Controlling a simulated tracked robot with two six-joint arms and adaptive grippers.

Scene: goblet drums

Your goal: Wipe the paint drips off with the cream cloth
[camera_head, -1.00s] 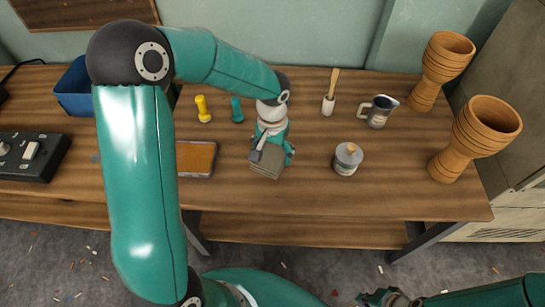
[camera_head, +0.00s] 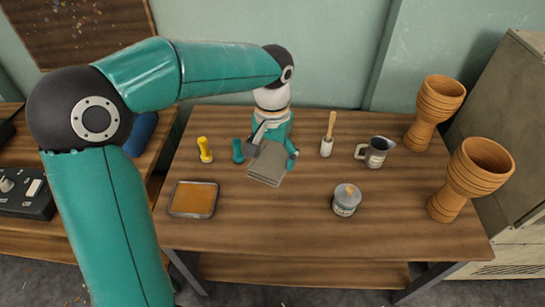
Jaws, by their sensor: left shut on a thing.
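My left gripper (camera_head: 272,153) is shut on a folded, grey-beige cloth (camera_head: 267,170), the cream cloth, near the middle of the wooden table (camera_head: 290,220). The fingers grip its far part; its near part shows flat. I cannot tell whether the cloth touches the tabletop or hangs just above it. No paint drips are clear on the table; any under the cloth or gripper are hidden. A shallow tray (camera_head: 194,199) with an orange-brown surface lies left of the cloth. Two goblet drums stand at the right, a back one (camera_head: 436,105) and a front one (camera_head: 470,175). My right gripper is out of view.
A yellow tool (camera_head: 205,150) and a teal one (camera_head: 238,151) stand left of the gripper. The front middle of the table is clear.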

